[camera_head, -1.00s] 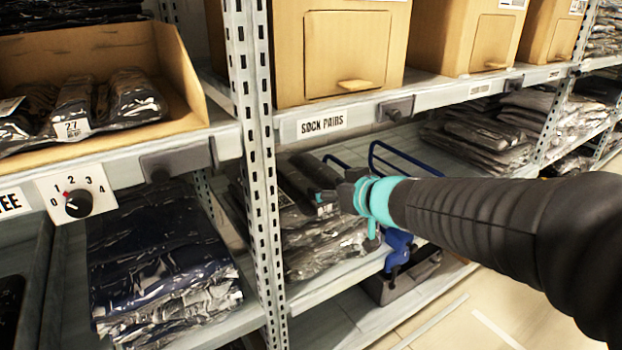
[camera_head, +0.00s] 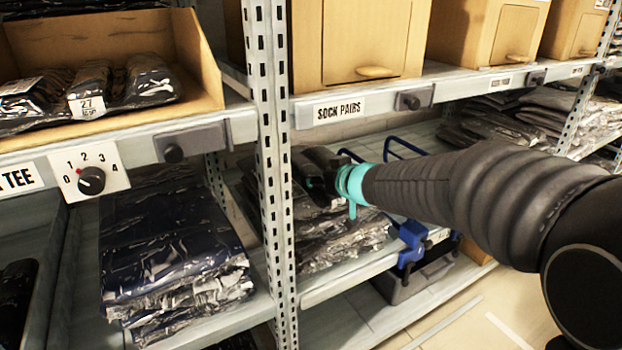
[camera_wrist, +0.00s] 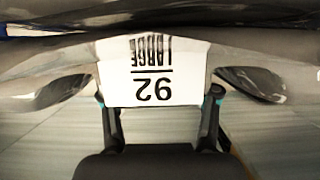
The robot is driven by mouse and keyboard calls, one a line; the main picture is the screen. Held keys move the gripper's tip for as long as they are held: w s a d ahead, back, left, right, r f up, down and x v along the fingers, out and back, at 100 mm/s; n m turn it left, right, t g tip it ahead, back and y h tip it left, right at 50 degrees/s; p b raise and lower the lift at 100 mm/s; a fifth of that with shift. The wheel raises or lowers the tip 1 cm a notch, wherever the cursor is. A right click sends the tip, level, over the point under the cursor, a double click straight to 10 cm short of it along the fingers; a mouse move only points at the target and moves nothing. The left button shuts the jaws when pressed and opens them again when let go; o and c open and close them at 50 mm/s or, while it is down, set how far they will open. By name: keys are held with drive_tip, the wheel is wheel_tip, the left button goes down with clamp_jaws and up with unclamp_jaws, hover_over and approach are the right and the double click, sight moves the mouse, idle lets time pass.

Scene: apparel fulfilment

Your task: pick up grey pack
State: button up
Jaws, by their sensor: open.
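A stack of grey packs in clear plastic (camera_head: 335,246) lies on the lower shelf behind the post, under the "SOCK PAIRS" label. My gripper (camera_head: 318,178) reaches in over this stack from the right, partly hidden behind its own dark wrist. In the wrist view, my gripper (camera_wrist: 160,98) is open, with one finger at each side of a white label (camera_wrist: 154,82) that reads "92 LARGE" upside down. The label is on a dark grey wrapped pack (camera_wrist: 262,50) that fills the far part of that view. Whether the fingers touch it I cannot tell.
A perforated metal post (camera_head: 272,180) stands just left of my gripper. The upper shelf edge (camera_head: 460,87) runs above my arm. Dark navy packs (camera_head: 172,245) lie left of the post. Blue rails (camera_head: 408,147) and a blue clamp (camera_head: 411,240) are close to my arm.

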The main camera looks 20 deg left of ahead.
drive_tip(key=c, duration=1)
drive_tip(key=shift+r, duration=0.1)
drive_tip(key=shift+c, duration=0.2)
drive_tip(key=shift+r, duration=0.1)
